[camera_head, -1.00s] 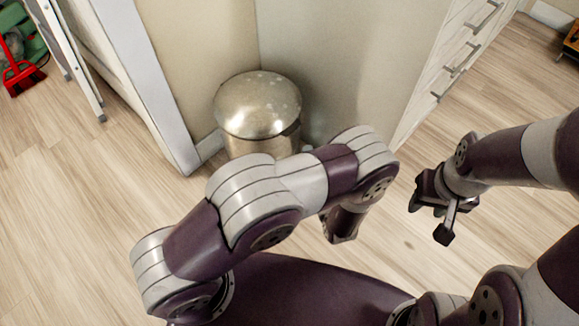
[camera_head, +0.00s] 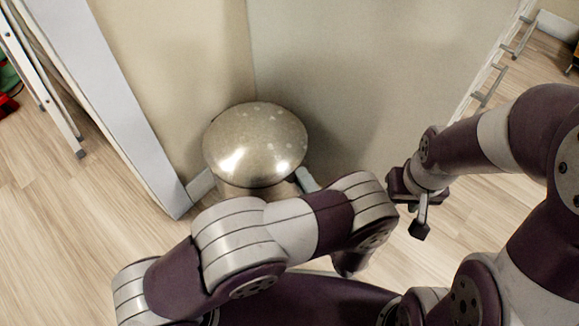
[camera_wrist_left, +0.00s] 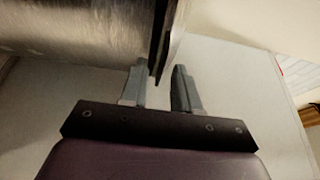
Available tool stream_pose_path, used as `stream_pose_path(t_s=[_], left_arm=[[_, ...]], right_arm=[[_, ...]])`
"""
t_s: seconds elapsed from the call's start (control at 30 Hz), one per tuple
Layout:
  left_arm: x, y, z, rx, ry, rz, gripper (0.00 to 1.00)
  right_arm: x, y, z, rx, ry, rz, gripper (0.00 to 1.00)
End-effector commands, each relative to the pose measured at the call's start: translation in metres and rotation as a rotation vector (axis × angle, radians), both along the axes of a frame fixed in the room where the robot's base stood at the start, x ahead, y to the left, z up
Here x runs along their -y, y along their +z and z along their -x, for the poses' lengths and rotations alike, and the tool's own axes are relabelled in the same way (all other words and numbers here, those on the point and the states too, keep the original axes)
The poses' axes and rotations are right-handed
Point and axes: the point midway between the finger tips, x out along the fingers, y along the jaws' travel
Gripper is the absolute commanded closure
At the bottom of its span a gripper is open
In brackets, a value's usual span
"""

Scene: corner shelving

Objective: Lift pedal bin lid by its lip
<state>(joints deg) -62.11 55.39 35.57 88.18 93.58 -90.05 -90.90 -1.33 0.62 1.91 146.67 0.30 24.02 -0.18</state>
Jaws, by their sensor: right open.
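The metal pedal bin (camera_head: 262,192) stands in the wall corner, with its domed, speckled lid (camera_head: 255,140) looking shut. My left arm crosses in front of the bin and hides its lower front. My left gripper is hidden in the head view. In the left wrist view, its two grey fingers (camera_wrist_left: 160,78) are apart, with a thin dark edge, apparently the lid's lip (camera_wrist_left: 166,40), reaching between their tips. I cannot tell whether they touch it. The brushed metal bin body fills the upper left there. My right gripper (camera_head: 411,212) is open and empty, right of the bin.
Beige walls (camera_head: 350,80) meet behind the bin. A white panel (camera_head: 110,100) stands close on its left, with a ladder-like frame (camera_head: 45,90) beyond. Wood floor (camera_head: 60,230) is clear at the left.

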Motion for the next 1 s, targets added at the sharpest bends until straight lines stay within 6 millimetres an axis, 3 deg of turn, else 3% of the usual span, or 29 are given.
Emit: stream_pose_path(t_s=[0.4, 0.5, 1.0], left_arm=[[0.0035, 0.0004, 0.0015, 0.001, 0.001, 0.001, 0.69], [0.0034, 0.0003, 0.0015, 0.001, 0.001, 0.001, 1.0], [0.0032, -0.0001, 0.0016, -0.001, 0.001, 0.001, 1.0]], right_arm=[[0.0, -0.0019, 0.0001, 0.0, 0.0, 0.0, 0.57], [0.0, -0.0019, 0.0001, 0.0, 0.0, 0.0, 0.57], [0.0, -0.002, 0.0001, 0.0, 0.0, 0.0, 0.57]])
